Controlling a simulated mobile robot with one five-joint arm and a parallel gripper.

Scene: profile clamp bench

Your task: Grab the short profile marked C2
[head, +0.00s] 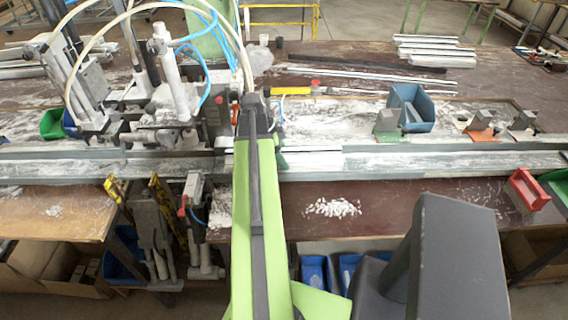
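No C2 mark is readable in the head view, so I cannot tell which profile is C2. A short pale profile (314,159) lies along the bench rail, just right of my arm. Several short white profiles (434,52) lie in a stack at the back right of the bench. Longer thin profiles (372,76) lie in front of them. My green and black arm reaches forward over the rail, and its far end (254,112) is beside the clamp machine. The gripper fingers are not clear there, and I cannot tell whether they hold anything.
A clamp machine with hoses (165,85) stands close on the left of my arm. A blue bin (411,108) and small clamp blocks (480,126) stand behind the rail on the right. A red bin (527,189) sits at the front right. White chips (332,208) lie on the front board.

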